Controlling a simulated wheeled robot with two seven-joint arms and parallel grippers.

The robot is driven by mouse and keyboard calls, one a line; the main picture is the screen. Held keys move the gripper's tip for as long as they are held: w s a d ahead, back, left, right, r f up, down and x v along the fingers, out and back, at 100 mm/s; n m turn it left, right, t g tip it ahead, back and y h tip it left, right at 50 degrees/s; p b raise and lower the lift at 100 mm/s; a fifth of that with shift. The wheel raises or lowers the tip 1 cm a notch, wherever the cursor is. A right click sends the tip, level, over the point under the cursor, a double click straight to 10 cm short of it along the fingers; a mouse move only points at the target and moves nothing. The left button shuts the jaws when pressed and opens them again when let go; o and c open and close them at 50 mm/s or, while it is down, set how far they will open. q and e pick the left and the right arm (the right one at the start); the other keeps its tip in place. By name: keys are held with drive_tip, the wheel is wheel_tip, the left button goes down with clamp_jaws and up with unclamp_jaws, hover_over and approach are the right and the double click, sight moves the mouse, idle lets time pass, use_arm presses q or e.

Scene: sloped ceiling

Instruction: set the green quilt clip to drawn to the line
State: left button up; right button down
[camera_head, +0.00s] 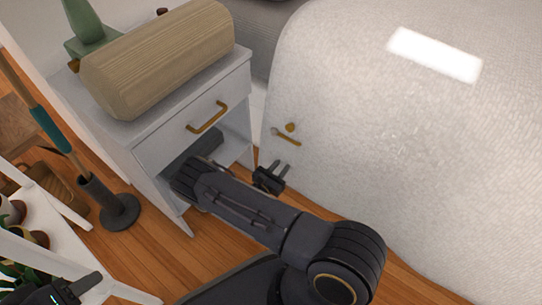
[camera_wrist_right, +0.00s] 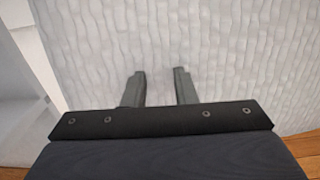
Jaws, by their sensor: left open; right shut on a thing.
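The white quilt (camera_head: 380,120) hangs over the bed, and its textured side fills the right wrist view (camera_wrist_right: 230,50). A round gold knob (camera_head: 290,127) and a short gold bar (camera_head: 287,138) show on its near edge. I cannot make out a green clip on it. My right gripper (camera_head: 278,166) is low at the quilt's side, below the gold bar. Its two fingers (camera_wrist_right: 158,72) point at the quilt with only white cloth visible between them; the exact grip at the tips is unclear. My left gripper (camera_head: 72,288) is at the lower left corner, open, away from the quilt.
A white nightstand (camera_head: 145,155) with a gold-handled drawer stands left of the bed, a large beige ribbed object (camera_head: 160,60) and a green item (camera_head: 88,25) on top. A dark stand (camera_head: 115,205) is on the wooden floor. White shelving (camera_head: 60,225) is at left.

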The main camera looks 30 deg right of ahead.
drive_tip(key=shift+s+d, duration=0.15)
drive_tip(key=shift+s, duration=0.3)
drive_tip(key=c, duration=1.2)
unclamp_jaws()
drive_tip(key=shift+o, duration=0.2)
drive_tip(key=p+v, duration=0.2)
drive_tip(key=v, duration=0.5)
drive_tip(key=shift+s+a, duration=0.15)
drive_tip(key=shift+a, duration=0.2)
